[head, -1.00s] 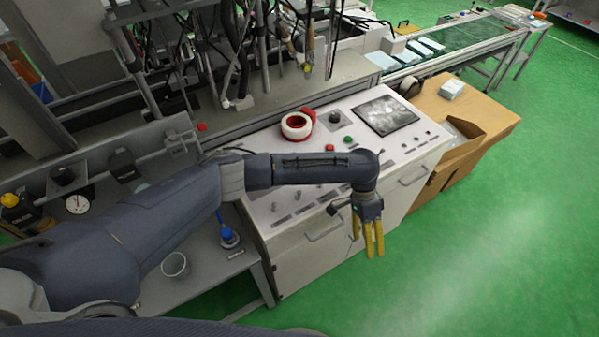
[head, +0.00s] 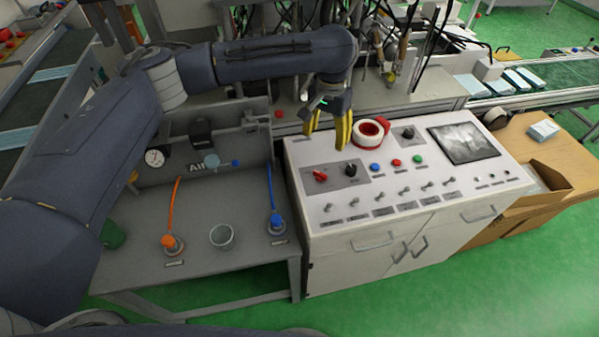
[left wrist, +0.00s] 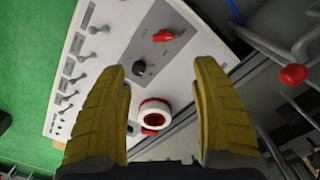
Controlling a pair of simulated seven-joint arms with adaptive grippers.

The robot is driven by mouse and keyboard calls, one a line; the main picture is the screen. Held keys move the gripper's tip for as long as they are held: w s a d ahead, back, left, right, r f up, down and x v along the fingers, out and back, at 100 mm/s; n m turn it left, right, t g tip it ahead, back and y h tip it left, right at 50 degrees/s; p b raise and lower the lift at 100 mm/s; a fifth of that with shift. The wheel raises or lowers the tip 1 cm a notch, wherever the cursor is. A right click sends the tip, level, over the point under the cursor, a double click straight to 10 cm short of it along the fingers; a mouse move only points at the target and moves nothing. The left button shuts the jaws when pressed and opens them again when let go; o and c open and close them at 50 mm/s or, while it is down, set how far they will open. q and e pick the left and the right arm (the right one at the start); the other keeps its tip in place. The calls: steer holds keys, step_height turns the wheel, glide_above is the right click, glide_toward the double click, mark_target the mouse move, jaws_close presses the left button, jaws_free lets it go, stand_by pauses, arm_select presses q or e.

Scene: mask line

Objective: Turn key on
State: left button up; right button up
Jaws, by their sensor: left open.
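The white control panel (head: 440,190) has a grey plate at its left with a red switch (head: 320,176) and a black knob (head: 351,170). Another black knob (head: 408,132) sits on a plate farther right. I cannot tell for sure which is the key. My left gripper (head: 327,138) is open and empty, pointing down over the panel's back left edge, apart from the switches. In the left wrist view, the red switch (left wrist: 163,36) lies ahead between the yellow fingers and the black knob (left wrist: 139,67) near the left fingertip. My right gripper is not in view.
A red and white tape roll (head: 369,133) lies on the panel close to my gripper. Blue, red and green buttons and a row of toggles fill the front. A screen (head: 463,142) is at the right. A grey bench (head: 200,265) with hoses and a cup stands left.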

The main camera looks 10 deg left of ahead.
arm_select(q)
glide_above(320, 173)
step_height(320, 173, down, 4)
step_height(320, 173, down, 11)
steer(key=shift+f, duration=1)
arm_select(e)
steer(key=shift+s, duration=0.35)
arm_select(q)
steer(key=shift+c, duration=0.3)
steer(key=c, duration=1)
jaws_close()
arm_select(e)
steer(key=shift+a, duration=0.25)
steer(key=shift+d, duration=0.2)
